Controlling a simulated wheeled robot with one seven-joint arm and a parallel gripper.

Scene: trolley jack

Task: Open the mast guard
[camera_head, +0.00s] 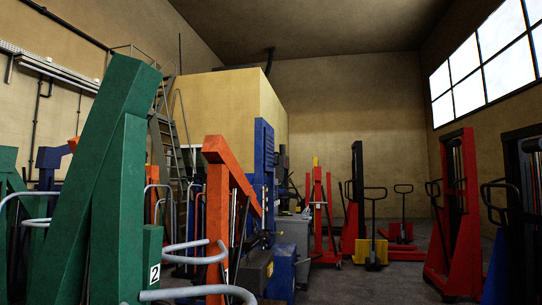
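My gripper is not in view. No part that I can clearly tell as the mast guard shows. Several upright masts stand in view: a red stacker with a dark mast (459,215) at the right, a dark mast (522,200) cut by the right edge, and a smaller red lift with a dark mast (356,192) further back. Whether any of them carries a guard, open or closed, I cannot tell.
A large green column (118,190) with a "2" label fills the near left. Grey curved tubes (195,258) stick out beside it. An orange post (225,180) and a blue machine (263,165) stand behind. Bare floor (375,286) shows at centre right, before a pallet truck (371,253).

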